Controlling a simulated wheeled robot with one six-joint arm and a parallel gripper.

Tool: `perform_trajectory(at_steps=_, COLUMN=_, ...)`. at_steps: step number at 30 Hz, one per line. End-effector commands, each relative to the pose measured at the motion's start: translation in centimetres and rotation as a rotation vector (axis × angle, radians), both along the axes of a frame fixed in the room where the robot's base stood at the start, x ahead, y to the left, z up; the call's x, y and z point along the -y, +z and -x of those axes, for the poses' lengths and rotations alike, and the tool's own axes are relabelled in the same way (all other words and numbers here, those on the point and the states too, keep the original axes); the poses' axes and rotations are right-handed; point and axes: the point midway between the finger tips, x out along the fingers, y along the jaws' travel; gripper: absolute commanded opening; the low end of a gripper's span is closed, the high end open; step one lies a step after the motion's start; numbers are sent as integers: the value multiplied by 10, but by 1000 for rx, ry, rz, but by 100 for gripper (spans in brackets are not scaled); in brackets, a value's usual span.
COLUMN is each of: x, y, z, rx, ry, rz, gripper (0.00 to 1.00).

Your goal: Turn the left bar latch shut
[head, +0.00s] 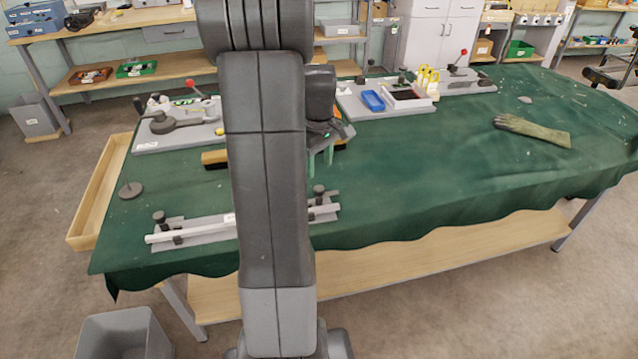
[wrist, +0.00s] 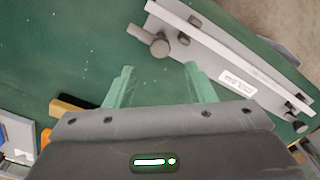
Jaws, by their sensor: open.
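A grey bar fixture (wrist: 226,72) lies along the front edge of the green table, with a long pale bar (head: 190,232) on it. A dark round knob stands at each end: the left one (head: 159,217) by the bar's left part, the right one (head: 319,190) by its right part. My arm hides the middle of the fixture in the head view. Whether either latch is turned is too small to tell. My gripper (head: 320,160) points down behind the fixture's right end. Its two green fingers (wrist: 158,78) are apart with nothing between them.
A brush-like block (head: 214,158) lies behind the fixture, partly hidden by my arm. A grey disc (head: 131,190) and a wooden tray (head: 99,190) are at the left. A glove (head: 535,131) lies at the right; the cloth between is mostly clear.

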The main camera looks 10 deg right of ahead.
Motion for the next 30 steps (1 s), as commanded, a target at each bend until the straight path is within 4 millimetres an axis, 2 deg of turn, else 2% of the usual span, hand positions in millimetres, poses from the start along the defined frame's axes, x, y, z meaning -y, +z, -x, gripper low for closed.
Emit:
perform_trajectory(at_steps=3, x=0, y=-27, z=1, rx=-4, ry=0, rz=-1, gripper=49)
perform_trajectory(at_steps=9, x=0, y=-59, z=0, rx=-3, ry=0, rz=0, gripper=49)
perform_trajectory(at_steps=15, x=0, y=-72, z=0, rx=0, ry=-1, rz=0, gripper=49)
perform_trajectory(at_steps=23, x=0, y=-74, z=0, rx=1, ry=-1, rz=0, gripper=49)
perform_trajectory(at_steps=24, x=0, y=-74, z=0, rx=1, ry=-1, rz=0, gripper=48)
perform_trajectory(at_steps=30, x=0, y=-73, z=0, rx=1, ry=-1, rz=0, gripper=8)
